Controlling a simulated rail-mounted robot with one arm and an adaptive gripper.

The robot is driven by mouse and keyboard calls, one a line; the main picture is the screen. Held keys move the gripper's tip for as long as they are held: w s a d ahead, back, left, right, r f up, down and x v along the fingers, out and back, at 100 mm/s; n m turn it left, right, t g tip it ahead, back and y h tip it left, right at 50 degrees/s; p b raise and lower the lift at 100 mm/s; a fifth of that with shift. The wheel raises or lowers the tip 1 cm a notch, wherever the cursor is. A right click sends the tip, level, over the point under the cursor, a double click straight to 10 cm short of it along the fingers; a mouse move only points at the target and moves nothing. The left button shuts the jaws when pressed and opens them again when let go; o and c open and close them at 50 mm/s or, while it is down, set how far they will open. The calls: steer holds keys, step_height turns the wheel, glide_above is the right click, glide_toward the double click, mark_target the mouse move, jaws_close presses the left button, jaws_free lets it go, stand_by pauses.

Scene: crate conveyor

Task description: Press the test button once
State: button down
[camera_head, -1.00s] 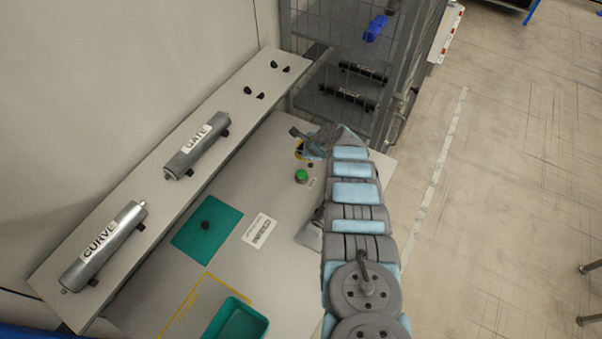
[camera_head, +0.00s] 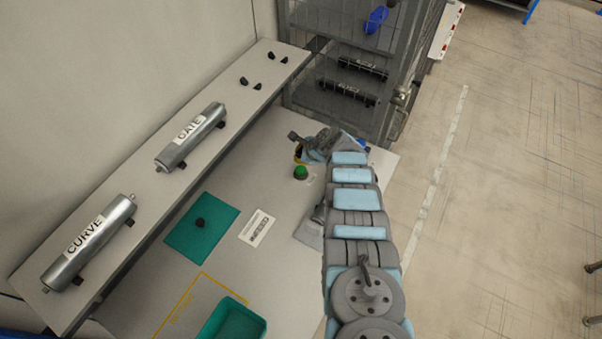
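The test button appears to be the green button (camera_head: 300,172) on a dark base, on the grey table right of the white label card. My gripper (camera_head: 312,146) is at the end of the blue-and-grey arm, just behind the button in the picture and close to it. I cannot tell whether it touches the button. Its fingers are small and partly hidden by the arm, so their opening is unclear.
Rollers marked GATE (camera_head: 190,136) and CURVE (camera_head: 88,243) lie on the shelf (camera_head: 150,205) at left. A teal mat (camera_head: 188,236), a printed card (camera_head: 257,228) and a green bin (camera_head: 232,320) are on the table. A mesh cage (camera_head: 345,40) stands behind.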

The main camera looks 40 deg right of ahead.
mark_target(300, 166)
steer(key=shift+f+b, duration=1.45)
steer(key=shift+f, duration=0.4)
steer(key=shift+f, duration=0.1)
steer(key=shift+f+b, duration=0.3)
steer(key=shift+b, duration=0.15)
steer(key=shift+f+b, duration=0.6)
stand_by(0.8)
steer(key=shift+r, duration=0.1)
steer(key=shift+r+p, duration=0.95)
steer(key=shift+p, duration=0.1)
step_height(300, 166, up, 5)
steer(key=p, duration=0.4)
steer(key=shift+p, duration=0.4)
